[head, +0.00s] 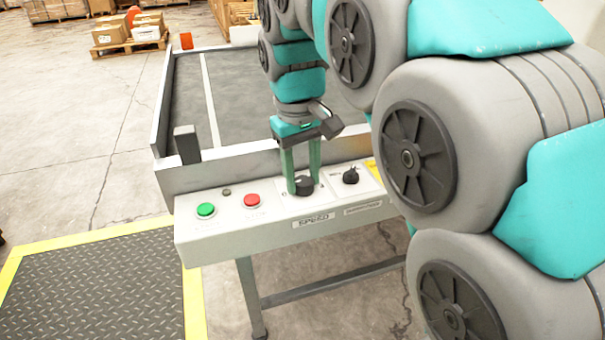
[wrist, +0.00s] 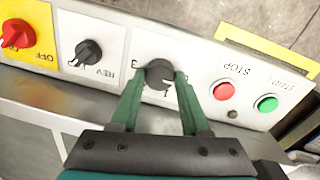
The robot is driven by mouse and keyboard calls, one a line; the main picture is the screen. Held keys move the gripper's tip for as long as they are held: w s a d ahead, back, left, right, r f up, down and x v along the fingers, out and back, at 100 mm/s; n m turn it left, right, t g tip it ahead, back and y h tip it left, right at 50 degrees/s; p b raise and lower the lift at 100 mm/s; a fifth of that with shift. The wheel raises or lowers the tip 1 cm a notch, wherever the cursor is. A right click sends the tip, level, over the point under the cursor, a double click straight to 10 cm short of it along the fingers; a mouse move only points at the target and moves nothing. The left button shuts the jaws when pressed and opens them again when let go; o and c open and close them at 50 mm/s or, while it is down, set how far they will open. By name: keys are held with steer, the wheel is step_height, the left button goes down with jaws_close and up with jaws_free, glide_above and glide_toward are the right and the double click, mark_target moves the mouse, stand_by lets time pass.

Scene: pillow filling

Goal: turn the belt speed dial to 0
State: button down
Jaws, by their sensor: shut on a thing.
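The belt speed dial (head: 304,185) is a black knob on the white control panel, above a label reading SPEED. In the wrist view the dial (wrist: 159,74) has a white pointer mark on its lower right, near the printed 1. My gripper (head: 303,184) reaches down from above with its two green fingers on either side of the dial. In the wrist view my gripper (wrist: 157,76) is closed around the knob, one fingertip at each side.
A green button (head: 206,210) and a red stop button (head: 252,201) sit left of the dial. A black REV selector (head: 350,175) is close on its right. A red OFF switch (wrist: 17,34) shows in the wrist view. The conveyor belt (head: 240,100) lies behind the panel.

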mark_target(301, 182)
stand_by(0.5)
steer(key=shift+c, duration=1.9)
jaws_free()
steer(key=shift+r, duration=0.1)
steer(key=shift+s+a+r, duration=0.1)
steer(key=shift+a+r, duration=0.05)
steer(key=shift+r, duration=1.8)
steer(key=shift+a+r, duration=0.1)
steer(key=shift+r, duration=1.8)
steer(key=s+d+f+m, duration=0.1)
steer(key=s+d+f, duration=0.3)
steer(key=s+f, duration=0.3)
steer(key=s+d+f+m+g, duration=0.1)
steer(key=s+d+f+m, duration=0.1)
steer(key=s+d+f, duration=0.3)
steer(key=s+d+f+m+g, duration=0.1)
steer(key=s+d+f, duration=0.3)
steer(key=s+f, duration=0.6)
steer(key=s+m, duration=0.1)
steer(key=s, duration=0.2)
steer(key=shift+d+f+y, duration=0.2)
steer(key=shift+f+y, duration=0.1)
steer(key=shift+f, duration=0.1)
